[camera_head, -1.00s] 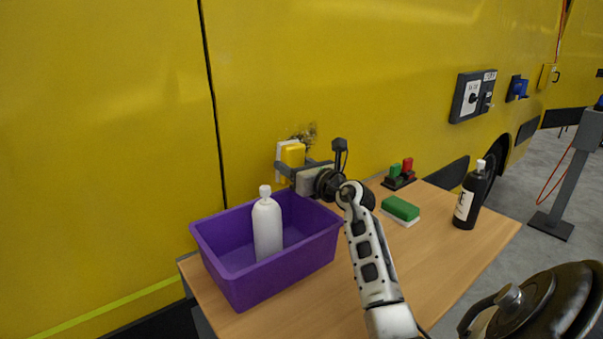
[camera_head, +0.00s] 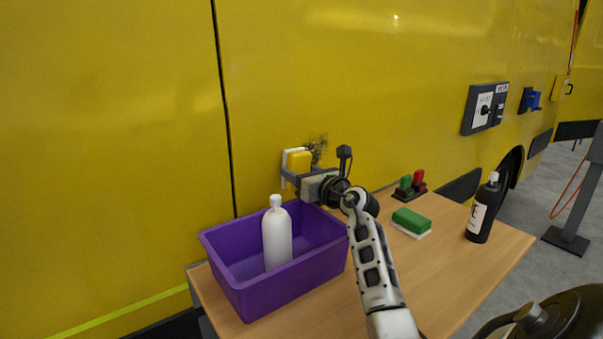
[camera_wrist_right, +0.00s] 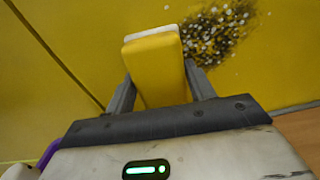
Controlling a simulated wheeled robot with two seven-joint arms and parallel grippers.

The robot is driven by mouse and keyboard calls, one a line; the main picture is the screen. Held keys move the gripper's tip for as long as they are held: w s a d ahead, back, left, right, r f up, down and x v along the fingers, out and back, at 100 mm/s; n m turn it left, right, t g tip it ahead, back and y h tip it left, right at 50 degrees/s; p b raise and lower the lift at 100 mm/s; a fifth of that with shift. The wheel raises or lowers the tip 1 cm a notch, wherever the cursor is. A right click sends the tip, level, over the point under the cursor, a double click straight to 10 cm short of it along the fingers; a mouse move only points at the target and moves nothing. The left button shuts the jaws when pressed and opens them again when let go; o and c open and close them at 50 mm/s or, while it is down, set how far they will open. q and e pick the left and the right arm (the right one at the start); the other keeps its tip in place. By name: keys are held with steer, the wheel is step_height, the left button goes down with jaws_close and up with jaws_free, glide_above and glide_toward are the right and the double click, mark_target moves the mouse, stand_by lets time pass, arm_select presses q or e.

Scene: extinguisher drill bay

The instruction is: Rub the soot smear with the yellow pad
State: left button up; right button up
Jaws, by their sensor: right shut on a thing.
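The soot smear (camera_head: 318,148) is a dark speckled patch on the yellow vehicle wall. It also shows in the right wrist view (camera_wrist_right: 222,32), with pale specks over it. My right gripper (camera_head: 293,172) is shut on the yellow pad (camera_head: 299,161), which has a white layer facing the wall. In the right wrist view the pad (camera_wrist_right: 157,70) sits between the two fingers, at the left edge of the smear. The pad's white face is close to the wall; I cannot tell if it touches. My left gripper is not in view.
A purple bin (camera_head: 272,288) holding a white bottle (camera_head: 277,235) stands on the wooden table (camera_head: 450,275), below and left of the gripper. A green-and-white block (camera_head: 411,222), a black bottle (camera_head: 481,210) and a red-and-green item (camera_head: 412,184) stand to the right.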

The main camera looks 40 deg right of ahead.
steer(key=shift+w, duration=0.4)
steer(key=shift+w+d, duration=0.1)
steer(key=shift+w, duration=0.55)
steer(key=shift+d, duration=0.1)
